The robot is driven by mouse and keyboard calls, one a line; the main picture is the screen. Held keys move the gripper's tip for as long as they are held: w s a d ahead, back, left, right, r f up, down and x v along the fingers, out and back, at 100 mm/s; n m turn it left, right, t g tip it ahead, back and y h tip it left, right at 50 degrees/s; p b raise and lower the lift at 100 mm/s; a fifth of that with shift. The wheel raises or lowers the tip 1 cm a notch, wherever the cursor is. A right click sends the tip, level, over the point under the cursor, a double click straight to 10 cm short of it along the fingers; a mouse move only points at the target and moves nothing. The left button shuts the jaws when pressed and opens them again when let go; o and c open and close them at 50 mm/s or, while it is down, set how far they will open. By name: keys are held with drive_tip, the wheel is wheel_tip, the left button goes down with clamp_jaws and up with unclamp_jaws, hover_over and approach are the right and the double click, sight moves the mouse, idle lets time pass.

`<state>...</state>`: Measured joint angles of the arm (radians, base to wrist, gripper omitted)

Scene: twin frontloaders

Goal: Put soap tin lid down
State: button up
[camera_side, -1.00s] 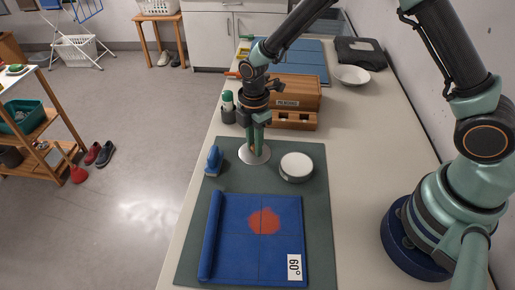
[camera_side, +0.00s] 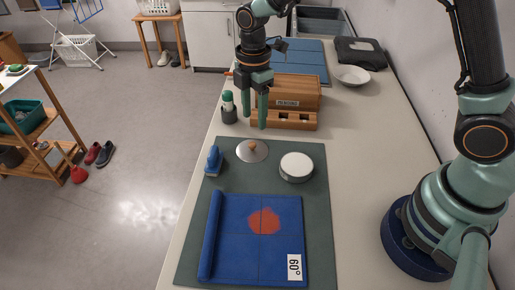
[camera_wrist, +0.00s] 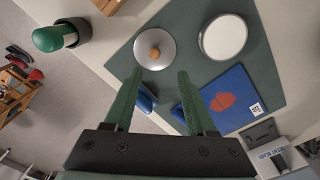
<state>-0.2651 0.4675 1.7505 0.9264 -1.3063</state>
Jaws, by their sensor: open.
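The soap tin lid (camera_side: 252,151), a round silver disc with an orange-brown knob, lies flat on the green mat (camera_side: 320,215), near its back edge. It also shows in the wrist view (camera_wrist: 155,50). The round white-topped soap tin (camera_side: 296,166) stands to its right on the mat, and shows in the wrist view (camera_wrist: 223,37). My gripper (camera_side: 256,124) is open and empty, raised above the lid and apart from it. In the wrist view the two green fingers (camera_wrist: 158,78) are spread, with the lid beyond their tips.
A blue brush (camera_side: 214,160) lies left of the lid. A blue cloth with an orange patch (camera_side: 235,255) covers the front of the mat. A cup with a green-topped bottle (camera_side: 229,108) and a wooden box (camera_side: 297,92) stand behind.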

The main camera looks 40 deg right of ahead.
drive_tip(key=s+d+r+m+t, duration=0.1)
drive_tip(key=s+d+r+m, duration=0.1)
drive_tip(key=d+r+m, duration=0.3)
drive_tip(key=s+d+r+m+t, duration=0.1)
drive_tip(key=s+r+m, duration=0.15)
drive_tip(key=r, duration=0.35)
drive_tip(key=s+d+r+m+t, duration=0.3)
drive_tip(key=s+d+m, duration=0.2)
drive_tip(key=s+m, duration=0.3)
drive_tip(key=shift+s+d+r+m+t, duration=0.15)
drive_tip(key=shift+s+m+t, duration=0.2)
drive_tip(key=shift+m, duration=0.9)
